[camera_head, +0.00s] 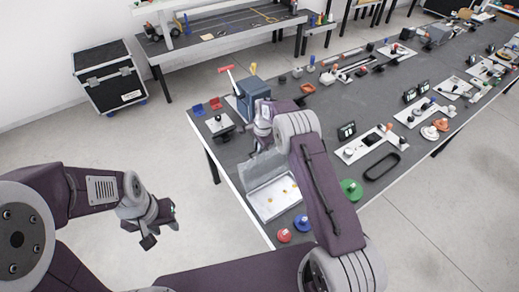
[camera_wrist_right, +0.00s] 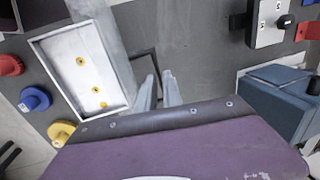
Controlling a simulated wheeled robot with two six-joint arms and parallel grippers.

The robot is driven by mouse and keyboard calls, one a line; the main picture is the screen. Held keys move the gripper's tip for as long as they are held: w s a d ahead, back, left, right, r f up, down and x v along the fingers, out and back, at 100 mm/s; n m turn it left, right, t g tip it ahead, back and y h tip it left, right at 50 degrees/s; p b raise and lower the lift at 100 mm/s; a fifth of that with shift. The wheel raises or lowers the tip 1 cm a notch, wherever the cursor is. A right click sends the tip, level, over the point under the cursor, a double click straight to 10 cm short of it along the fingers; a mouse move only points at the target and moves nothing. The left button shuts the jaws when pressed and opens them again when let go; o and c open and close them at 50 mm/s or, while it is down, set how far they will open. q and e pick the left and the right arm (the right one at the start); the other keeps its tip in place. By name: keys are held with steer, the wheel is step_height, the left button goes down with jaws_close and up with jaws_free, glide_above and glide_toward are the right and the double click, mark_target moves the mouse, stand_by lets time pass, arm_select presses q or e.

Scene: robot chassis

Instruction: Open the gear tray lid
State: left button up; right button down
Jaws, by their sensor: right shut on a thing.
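The gear tray (camera_head: 278,208) is a shallow white tray with several small yellow pieces in it, near the table's front-left edge. It also shows in the right wrist view (camera_wrist_right: 62,58). Its pale, see-through lid (camera_head: 262,170) stands raised along the tray's far side, and appears as a steep pale panel in the right wrist view (camera_wrist_right: 113,40). My right gripper (camera_head: 262,146) is at the lid's upper edge, shut on it; the exact contact is partly hidden. My left gripper (camera_head: 160,230) is empty, its fingers apart, over the floor left of the table.
Red (camera_head: 284,236), blue (camera_head: 302,223) and green (camera_head: 351,189) round parts lie close to the tray. A blue-grey machine (camera_head: 253,97) stands behind my right gripper. A black frame (camera_head: 381,166) and several other parts lie to the right.

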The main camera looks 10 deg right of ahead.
steer(key=shift+w+r, duration=0.3)
steer(key=shift+r, duration=0.05)
steer(key=c, duration=1.6)
jaws_free()
steer(key=shift+o, duration=0.6)
steer(key=shift+s+f, duration=0.1)
steer(key=shift+f, duration=0.05)
step_height(320, 180, up, 9)
steer(key=s+b, duration=0.1)
steer(key=b, duration=0.1)
steer(key=shift+s+d, duration=0.25)
steer(key=shift+s, duration=0.1)
